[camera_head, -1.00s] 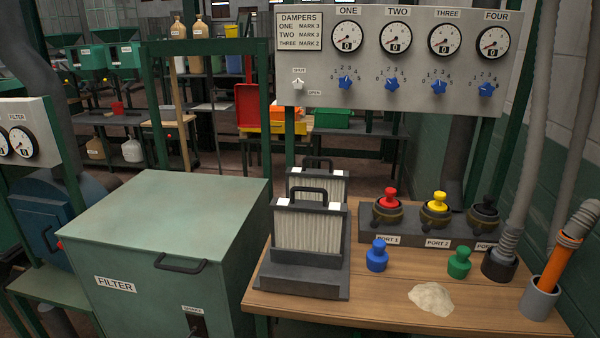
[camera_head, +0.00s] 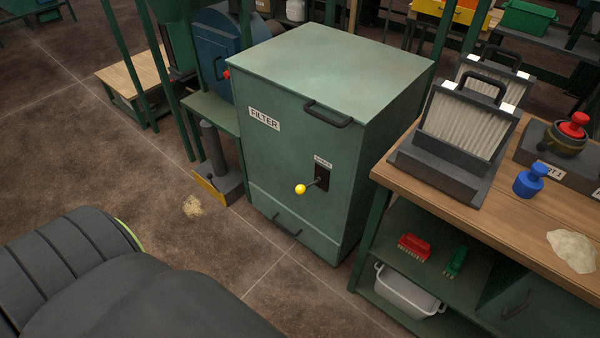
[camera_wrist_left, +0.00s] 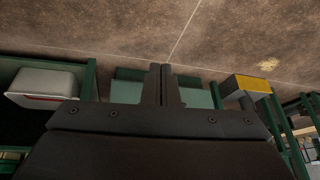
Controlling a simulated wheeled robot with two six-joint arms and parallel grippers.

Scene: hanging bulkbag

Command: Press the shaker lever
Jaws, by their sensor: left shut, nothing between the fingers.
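The shaker lever's yellow ball knob (camera_head: 300,189) sticks out on a short rod from a black slotted plate (camera_head: 322,178) on the front of the green filter cabinet (camera_head: 290,150). A small label sits above the plate. The rod points left and slightly down. In the left wrist view my left gripper (camera_wrist_left: 161,78) is shut and empty, its fingers together in front of a green surface that looks like the cabinet. The lever is not visible there. In the head view no gripper shows. My right gripper is in neither view.

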